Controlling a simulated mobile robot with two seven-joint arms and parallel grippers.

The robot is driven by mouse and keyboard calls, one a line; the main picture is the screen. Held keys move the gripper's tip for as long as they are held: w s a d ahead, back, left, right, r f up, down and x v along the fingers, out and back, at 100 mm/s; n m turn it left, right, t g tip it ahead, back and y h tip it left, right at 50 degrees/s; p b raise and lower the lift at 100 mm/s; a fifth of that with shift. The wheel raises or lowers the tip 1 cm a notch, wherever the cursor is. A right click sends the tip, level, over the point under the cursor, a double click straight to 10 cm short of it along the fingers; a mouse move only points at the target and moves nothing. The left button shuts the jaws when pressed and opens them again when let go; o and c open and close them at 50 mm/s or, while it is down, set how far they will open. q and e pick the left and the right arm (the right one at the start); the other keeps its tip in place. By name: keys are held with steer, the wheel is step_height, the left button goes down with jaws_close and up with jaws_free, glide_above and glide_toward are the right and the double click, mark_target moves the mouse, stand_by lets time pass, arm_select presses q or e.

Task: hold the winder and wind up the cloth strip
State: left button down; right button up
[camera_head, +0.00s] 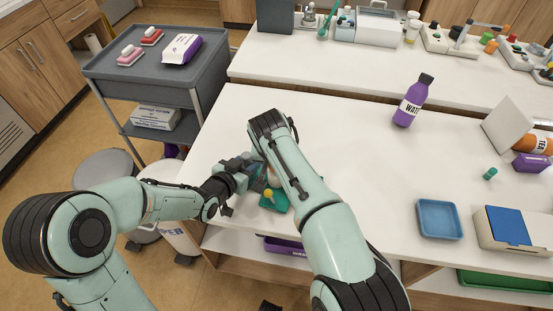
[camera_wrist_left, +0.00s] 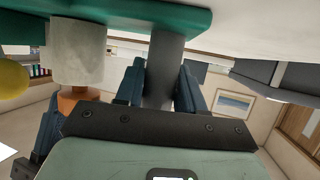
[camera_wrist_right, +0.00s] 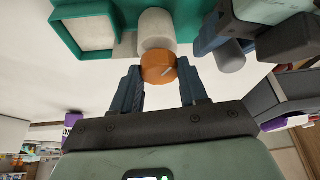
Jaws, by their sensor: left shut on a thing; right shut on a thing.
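The winder has a green base, seen in the head view (camera_head: 279,203) beneath my arms. In the left wrist view my left gripper (camera_wrist_left: 162,68) is shut on the winder's grey post (camera_wrist_left: 165,45), just beside the base. In the right wrist view my right gripper (camera_wrist_right: 160,72) is shut on an orange knob (camera_wrist_right: 158,67) at the end of a pale roll (camera_wrist_right: 156,28). A yellow ball (camera_head: 268,193) sits by the base. My right forearm hides the right gripper and much of the winder in the head view. I cannot make out a loose cloth strip.
A purple bottle (camera_head: 412,101) stands on the white table (camera_head: 350,150). A blue tray (camera_head: 439,219), a small teal item (camera_head: 490,173) and a box with a blue top (camera_head: 508,226) are to the right. A grey cart (camera_head: 115,73) stands at the left. The table's middle is clear.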

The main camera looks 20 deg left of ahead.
stand_by(0.4)
steer(key=o, duration=1)
steer(key=shift+o, duration=0.2)
steer(key=v, duration=1.2)
